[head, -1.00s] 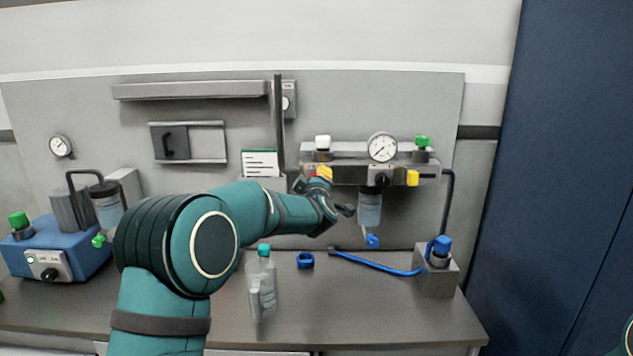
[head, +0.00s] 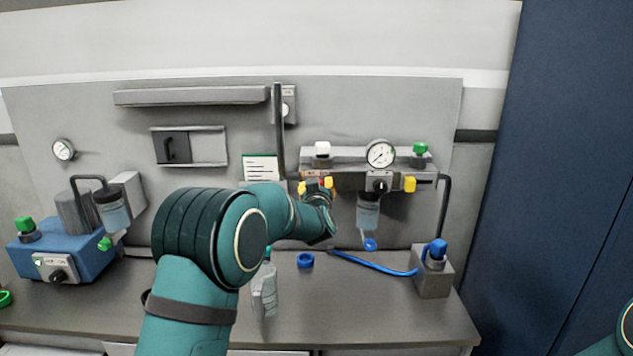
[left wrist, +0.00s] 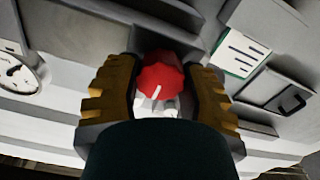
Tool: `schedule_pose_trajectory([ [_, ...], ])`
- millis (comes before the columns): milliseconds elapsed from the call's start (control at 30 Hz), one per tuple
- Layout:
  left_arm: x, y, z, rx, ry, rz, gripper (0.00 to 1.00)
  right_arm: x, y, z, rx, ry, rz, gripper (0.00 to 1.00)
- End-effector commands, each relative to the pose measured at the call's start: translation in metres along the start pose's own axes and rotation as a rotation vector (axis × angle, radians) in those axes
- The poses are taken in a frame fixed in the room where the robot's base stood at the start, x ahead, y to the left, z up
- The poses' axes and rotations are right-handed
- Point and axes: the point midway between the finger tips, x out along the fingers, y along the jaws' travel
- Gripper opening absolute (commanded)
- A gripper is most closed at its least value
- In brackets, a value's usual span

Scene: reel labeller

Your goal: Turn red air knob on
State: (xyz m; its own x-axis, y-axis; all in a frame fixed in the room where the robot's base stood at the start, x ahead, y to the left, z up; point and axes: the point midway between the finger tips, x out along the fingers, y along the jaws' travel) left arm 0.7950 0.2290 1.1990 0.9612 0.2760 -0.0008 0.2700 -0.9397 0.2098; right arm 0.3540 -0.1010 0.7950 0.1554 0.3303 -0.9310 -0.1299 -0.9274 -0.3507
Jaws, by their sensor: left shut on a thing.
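The red air knob (left wrist: 162,80) shows in the left wrist view with a white pointer line on its face. My left gripper (left wrist: 160,92) has its ribbed yellow fingers on both sides of the knob and is shut on it. In the head view my left gripper (head: 316,186) is at the left end of the air unit (head: 345,180) on the back panel. There the knob is mostly hidden by the fingers and wrist. My right gripper is out of view.
The air unit carries a round gauge (head: 380,154), a black knob (head: 380,184), a yellow part (head: 409,184) and a clear bowl (head: 367,212). A clear bottle (head: 264,290) stands on the bench below my left arm. A blue hose (head: 375,263) lies to the right.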

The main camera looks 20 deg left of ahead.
Motion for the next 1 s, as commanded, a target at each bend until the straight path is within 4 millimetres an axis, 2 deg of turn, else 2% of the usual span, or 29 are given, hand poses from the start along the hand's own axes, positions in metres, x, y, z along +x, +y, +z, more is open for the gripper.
schedule_pose_trajectory([
  [600, 0.0, 0.003, -0.003, 0.562, 0.005, 0.0, 0.06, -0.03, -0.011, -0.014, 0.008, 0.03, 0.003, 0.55],
  [1000, 0.0, 0.003, -0.002, 0.773, 0.006, -0.002, 0.06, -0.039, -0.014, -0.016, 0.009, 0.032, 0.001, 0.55],
])
